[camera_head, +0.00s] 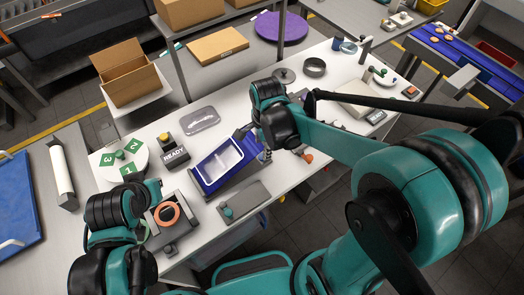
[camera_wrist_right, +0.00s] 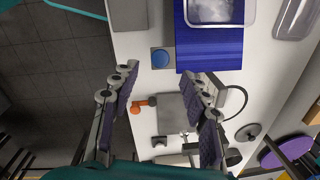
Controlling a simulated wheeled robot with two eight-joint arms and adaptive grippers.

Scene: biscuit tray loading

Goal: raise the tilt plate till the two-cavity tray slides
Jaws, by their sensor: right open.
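The blue tilt plate (camera_head: 206,183) is at the middle of the bench in the head view, with the pale two-cavity tray (camera_head: 220,166) lying on it. The ribbed plate (camera_wrist_right: 208,52) and part of the tray (camera_wrist_right: 222,24) also show at the top of the right wrist view. My right gripper (camera_wrist_right: 166,92) is open and empty, its fingers apart and short of the plate. In the head view its arm ends just right of the plate and largely hides the fingers. My left arm is at the lower left; its fingers cannot be made out.
A blue round knob (camera_wrist_right: 162,58) on a grey block sits beside the plate. An orange part (camera_wrist_right: 144,104) lies between my right fingers' view lines.

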